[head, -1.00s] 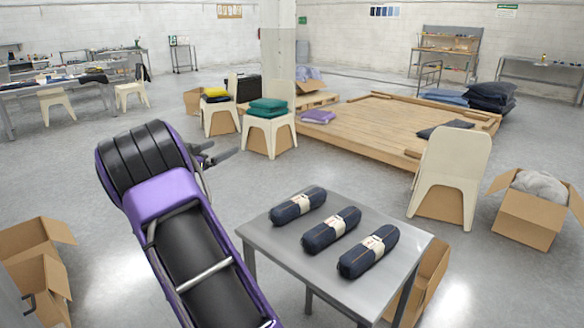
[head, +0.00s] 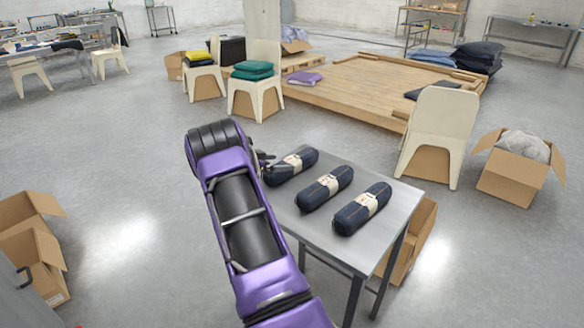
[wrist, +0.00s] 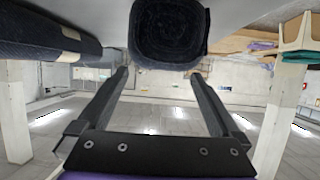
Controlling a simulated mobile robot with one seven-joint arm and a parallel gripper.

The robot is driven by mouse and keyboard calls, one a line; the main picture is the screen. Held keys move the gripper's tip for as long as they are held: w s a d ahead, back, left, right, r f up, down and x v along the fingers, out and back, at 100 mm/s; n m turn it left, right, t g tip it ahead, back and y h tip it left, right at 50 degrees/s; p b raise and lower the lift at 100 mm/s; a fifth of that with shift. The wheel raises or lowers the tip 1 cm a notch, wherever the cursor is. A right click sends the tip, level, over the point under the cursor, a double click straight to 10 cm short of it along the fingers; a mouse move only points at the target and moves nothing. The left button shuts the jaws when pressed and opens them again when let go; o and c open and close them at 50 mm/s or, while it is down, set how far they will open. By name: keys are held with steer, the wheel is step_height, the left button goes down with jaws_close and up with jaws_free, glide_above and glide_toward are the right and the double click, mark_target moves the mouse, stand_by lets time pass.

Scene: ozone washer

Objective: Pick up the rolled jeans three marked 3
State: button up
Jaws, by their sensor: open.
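Three dark navy rolled jeans with pale paper bands lie side by side on a small grey table (head: 318,236): the left roll (head: 304,158), the middle roll (head: 312,195) and the right roll (head: 350,217). I cannot read the numbers on the bands, so I cannot tell which is marked 3. My gripper (wrist: 160,75) is open and empty. In the head view it shows partly behind my arm, beside the left end of the left roll. In the wrist view a roll's round end (wrist: 168,32) faces the fingertips, and another roll (wrist: 50,38) lies at the left.
Open cardboard boxes stand at the left (head: 30,240), under the table's right side (head: 412,240) and at the far right (head: 515,178). A cream chair (head: 440,120) stands behind the table. A low wooden platform (head: 365,85) lies beyond.

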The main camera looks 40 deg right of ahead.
mark_target(285, 163)
steer(key=x, duration=0.4)
steer(key=shift+d+f, duration=0.25)
steer(key=shift+f, duration=0.1)
steer(key=shift+d+f, duration=0.15)
steer(key=shift+d, duration=0.35)
steer(key=shift+w, duration=0.1)
jaws_close()
